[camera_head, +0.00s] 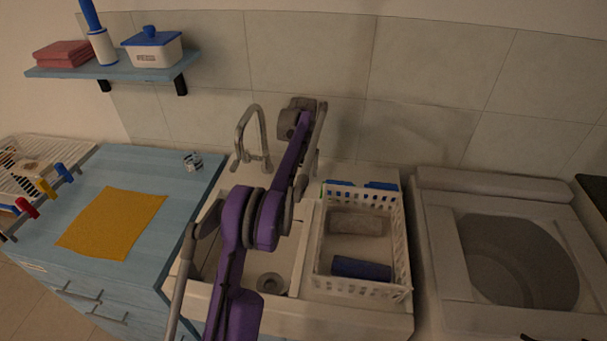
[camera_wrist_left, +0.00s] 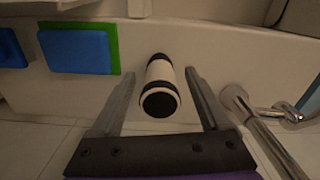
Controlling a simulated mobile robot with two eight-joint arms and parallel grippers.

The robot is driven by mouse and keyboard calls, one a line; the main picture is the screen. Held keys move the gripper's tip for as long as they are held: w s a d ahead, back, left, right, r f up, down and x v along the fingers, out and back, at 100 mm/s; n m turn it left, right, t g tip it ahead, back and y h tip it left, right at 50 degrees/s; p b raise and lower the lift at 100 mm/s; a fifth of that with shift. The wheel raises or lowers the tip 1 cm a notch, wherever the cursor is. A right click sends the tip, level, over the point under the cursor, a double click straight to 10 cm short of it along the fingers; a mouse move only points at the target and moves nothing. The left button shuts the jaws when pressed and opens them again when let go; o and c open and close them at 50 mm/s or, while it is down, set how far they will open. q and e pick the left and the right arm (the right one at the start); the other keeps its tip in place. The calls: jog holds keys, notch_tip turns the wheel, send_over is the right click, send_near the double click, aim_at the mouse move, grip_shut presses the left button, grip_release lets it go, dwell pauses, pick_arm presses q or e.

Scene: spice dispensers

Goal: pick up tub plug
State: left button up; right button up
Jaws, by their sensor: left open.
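A short cylinder (camera_wrist_left: 158,86), white with black bands at its ends, sits on the pale ledge behind the sink in the left wrist view. It may be the tub plug; I cannot tell for certain. My left gripper (camera_wrist_left: 157,74) is open, with one finger on each side of the cylinder and a visible gap to each. In the head view my purple left arm reaches over the sink to the wall, with its grey wrist end (camera_head: 296,118) at the back ledge. The arm hides the cylinder there. My right gripper is not in view.
The sink (camera_head: 297,262) has a curved faucet (camera_head: 243,125), left of my arm. A white basket (camera_head: 405,245) and blue-green sponges (camera_head: 380,186) stand right of it. The blue counter (camera_head: 150,165) holds a yellow cloth (camera_head: 112,222) and a small glass-like item (camera_head: 192,160).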

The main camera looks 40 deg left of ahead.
pick_arm(q)
notch_tip(320, 180, down, 2)
jog(key=shift+f, duration=0.1)
grip_shut()
dwell(0.5)
